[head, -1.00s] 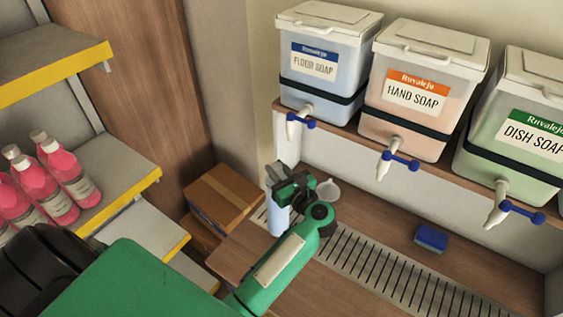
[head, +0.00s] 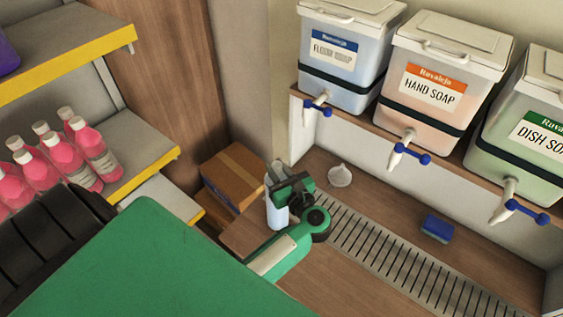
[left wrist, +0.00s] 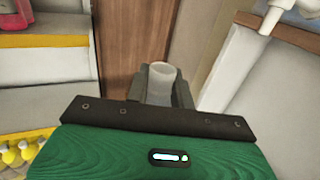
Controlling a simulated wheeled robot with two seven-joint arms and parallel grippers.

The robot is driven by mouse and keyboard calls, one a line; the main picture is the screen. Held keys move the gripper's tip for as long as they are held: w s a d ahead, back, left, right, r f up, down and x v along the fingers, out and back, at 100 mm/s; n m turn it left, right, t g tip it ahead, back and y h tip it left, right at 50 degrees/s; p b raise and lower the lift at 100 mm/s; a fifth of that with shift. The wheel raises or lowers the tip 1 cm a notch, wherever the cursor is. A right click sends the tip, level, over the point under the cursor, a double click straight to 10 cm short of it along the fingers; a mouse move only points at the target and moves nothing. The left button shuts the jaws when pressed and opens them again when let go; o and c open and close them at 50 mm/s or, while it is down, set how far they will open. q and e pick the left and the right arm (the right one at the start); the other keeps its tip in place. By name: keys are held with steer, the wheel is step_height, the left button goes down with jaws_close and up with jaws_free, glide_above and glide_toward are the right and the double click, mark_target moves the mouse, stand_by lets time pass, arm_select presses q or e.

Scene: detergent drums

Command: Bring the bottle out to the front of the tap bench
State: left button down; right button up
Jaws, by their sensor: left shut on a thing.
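The bottle (head: 276,213) is pale blue with a whitish top. It is upright at the left end of the wooden tap bench (head: 312,277). My left gripper (head: 289,193) is shut around its upper part and hides some of it. In the left wrist view the bottle's pale top (left wrist: 161,76) shows between the dark fingers. I cannot tell whether its base touches the bench. My right gripper is not in view.
A white funnel-like piece (head: 340,175) lies behind the gripper. A slotted drain grate (head: 390,248) and a blue sponge (head: 437,227) are to the right. Three tapped drums, such as the hand soap drum (head: 440,85), stand above. A cardboard box (head: 236,172) is left of the bench.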

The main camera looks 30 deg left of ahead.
mark_target(271, 183)
arm_select(q)
steer(key=shift+s+a, duration=0.1)
steer(key=shift+s, duration=1.4)
steer(key=shift+s+a+b, duration=0.1)
steer(key=shift+s+b, duration=0.45)
steer(key=shift+s, duration=0.55)
